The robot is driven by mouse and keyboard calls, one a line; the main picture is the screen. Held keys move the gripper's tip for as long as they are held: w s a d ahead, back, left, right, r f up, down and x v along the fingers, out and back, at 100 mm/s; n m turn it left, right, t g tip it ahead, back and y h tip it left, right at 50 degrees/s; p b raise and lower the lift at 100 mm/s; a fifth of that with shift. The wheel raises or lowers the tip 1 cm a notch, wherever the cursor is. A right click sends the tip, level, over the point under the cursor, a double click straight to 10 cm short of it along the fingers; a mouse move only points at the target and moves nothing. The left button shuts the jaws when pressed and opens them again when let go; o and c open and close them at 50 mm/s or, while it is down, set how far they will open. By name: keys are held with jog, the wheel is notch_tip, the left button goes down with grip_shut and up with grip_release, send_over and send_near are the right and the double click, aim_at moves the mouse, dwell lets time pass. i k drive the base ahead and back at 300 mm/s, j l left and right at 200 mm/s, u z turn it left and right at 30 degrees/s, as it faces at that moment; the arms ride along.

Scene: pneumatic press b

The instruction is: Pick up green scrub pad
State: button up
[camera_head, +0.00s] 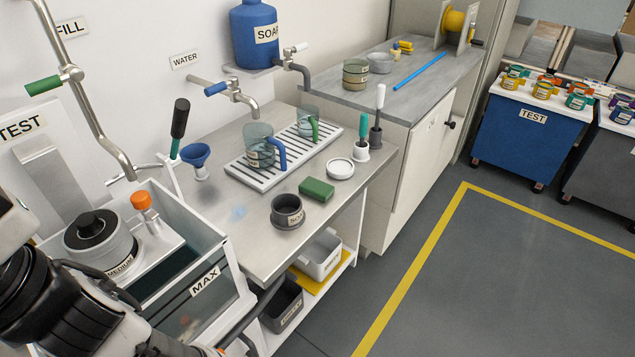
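The green scrub pad (316,189) is a small dark green block lying flat on the steel counter (247,222). It lies between a dark round pot labelled SO-something (288,211) and a white round dish (340,168). Nothing covers it. My arm shows at the lower left, in front of the clear tank, well to the left of the pad. My gripper's fingers are not visible in this view.
A slatted drain tray (237,173) holding two handled glass jugs stands behind the pad. A blue funnel (196,156) and a tank marked MAX (206,283) are to the left. The counter's front edge is close to the pad.

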aim_at(320, 190)
jog(key=i+l, duration=0.2)
jog(key=l, duration=0.15)
jog(key=i+l, duration=0.2)
jog(key=l, duration=0.15)
jog(key=i+l, duration=0.2)
jog(key=l, duration=0.15)
jog(key=u, duration=0.05)
